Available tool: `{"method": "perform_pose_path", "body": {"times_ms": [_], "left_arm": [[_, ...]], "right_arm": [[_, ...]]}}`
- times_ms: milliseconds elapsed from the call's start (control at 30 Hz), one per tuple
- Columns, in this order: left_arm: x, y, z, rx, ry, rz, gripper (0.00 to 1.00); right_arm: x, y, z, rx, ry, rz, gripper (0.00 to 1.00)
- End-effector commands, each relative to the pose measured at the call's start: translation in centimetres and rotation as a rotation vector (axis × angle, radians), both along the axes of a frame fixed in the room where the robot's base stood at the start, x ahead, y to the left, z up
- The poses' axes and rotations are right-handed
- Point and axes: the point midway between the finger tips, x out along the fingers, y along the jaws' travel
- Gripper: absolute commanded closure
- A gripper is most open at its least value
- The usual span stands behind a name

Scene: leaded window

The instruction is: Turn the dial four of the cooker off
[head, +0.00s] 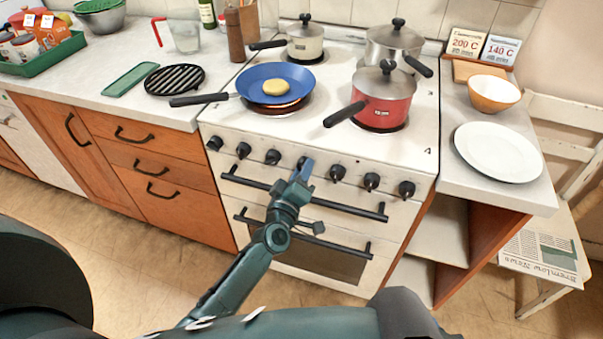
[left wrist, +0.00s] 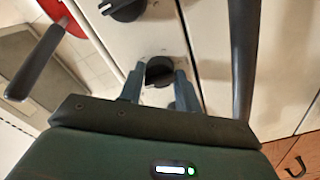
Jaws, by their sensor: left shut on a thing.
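The white cooker (head: 330,130) stands in the middle of the head view, with a row of several black dials along its front edge. My left gripper (head: 301,172) is at the dial in the middle of that row. In the left wrist view its two fingers (left wrist: 158,86) are on either side of a black dial (left wrist: 160,70), shut on it. The fingers cover most of this dial in the head view, and I cannot read its pointer. Another dial (left wrist: 124,8) with a pale mark shows in the left wrist view. My right gripper is not in view.
A blue frying pan (head: 272,79) with a round yellowish item sits front left on the hob, over a reddish plate. A red lidded pot (head: 385,98) stands front right, its handle reaching toward the dials. Black oven handles (head: 345,208) run below the dials.

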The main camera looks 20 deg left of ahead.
Motion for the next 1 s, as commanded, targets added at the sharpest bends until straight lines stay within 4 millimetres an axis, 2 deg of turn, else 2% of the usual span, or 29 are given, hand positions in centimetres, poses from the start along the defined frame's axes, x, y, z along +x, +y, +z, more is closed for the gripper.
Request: {"method": "perform_pose_path", "body": {"times_ms": [300,767,800,1000], "left_arm": [[-0.05,0.0,-0.06,-0.096,0.004,0.001,0.9],[-0.05,-0.01,-0.06,-0.112,0.005,0.001,0.89],[-0.05,-0.02,-0.06,-0.112,0.006,0.0,0.65],[-0.03,-0.01,-0.03,-0.109,0.005,0.001,0.49]], "right_arm": [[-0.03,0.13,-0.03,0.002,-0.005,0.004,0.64],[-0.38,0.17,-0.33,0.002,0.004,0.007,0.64],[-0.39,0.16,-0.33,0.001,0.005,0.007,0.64],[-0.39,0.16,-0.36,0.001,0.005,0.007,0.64]]}}
